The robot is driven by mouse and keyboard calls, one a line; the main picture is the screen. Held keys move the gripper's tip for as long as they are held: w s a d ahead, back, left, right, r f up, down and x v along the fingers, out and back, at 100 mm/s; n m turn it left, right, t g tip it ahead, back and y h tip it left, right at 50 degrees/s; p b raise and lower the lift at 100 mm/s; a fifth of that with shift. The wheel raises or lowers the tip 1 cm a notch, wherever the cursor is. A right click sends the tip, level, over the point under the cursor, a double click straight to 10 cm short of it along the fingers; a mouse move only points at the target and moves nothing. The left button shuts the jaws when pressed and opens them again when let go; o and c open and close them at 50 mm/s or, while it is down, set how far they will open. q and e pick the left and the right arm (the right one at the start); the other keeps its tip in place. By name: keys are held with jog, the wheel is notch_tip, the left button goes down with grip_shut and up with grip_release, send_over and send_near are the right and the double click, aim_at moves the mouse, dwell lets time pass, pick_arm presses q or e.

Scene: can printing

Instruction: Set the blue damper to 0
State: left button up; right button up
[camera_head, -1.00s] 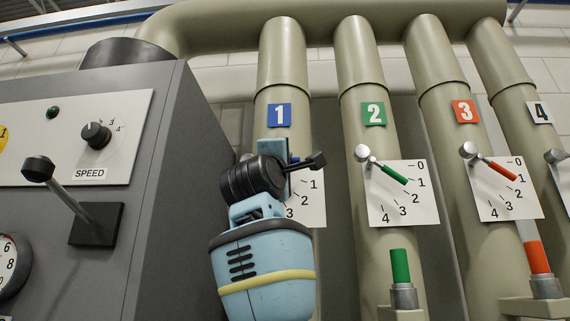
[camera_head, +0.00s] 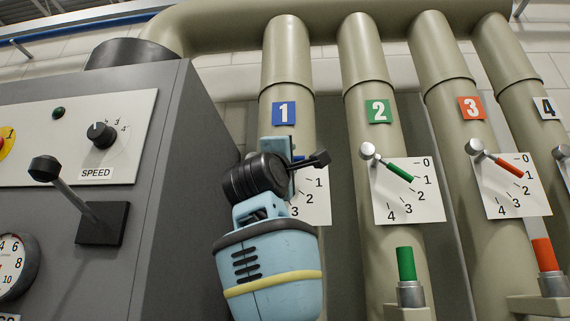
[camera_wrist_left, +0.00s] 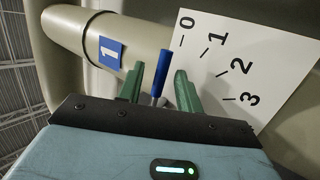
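The blue damper's lever (camera_wrist_left: 160,78) stands between the two green fingers of my left gripper (camera_wrist_left: 160,88) in the left wrist view. A narrow gap shows beside the lever, so the fingers look open around it. The lever points toward the 0 end of its white scale plate (camera_wrist_left: 245,60), though its exact reading is hard to tell from this angle. In the head view my left gripper (camera_head: 292,165) covers most of the blue damper. Only a bit of blue and the scale's lower marks (camera_head: 316,195) show there. The blue 1 sign (camera_head: 284,113) is above. My right gripper is out of view.
To the right are the green damper (camera_head: 400,172), the red damper (camera_head: 510,167) and a partly visible fourth damper. A grey control cabinet (camera_head: 175,190) with a speed knob (camera_head: 100,134) and a lever (camera_head: 62,185) stands at left.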

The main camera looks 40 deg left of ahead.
pick_arm(q)
jog(key=v, duration=0.7)
jog(key=shift+b, duration=0.35)
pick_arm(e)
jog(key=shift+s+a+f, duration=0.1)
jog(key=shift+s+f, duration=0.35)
pick_arm(q)
jog(key=shift+f, duration=0.15)
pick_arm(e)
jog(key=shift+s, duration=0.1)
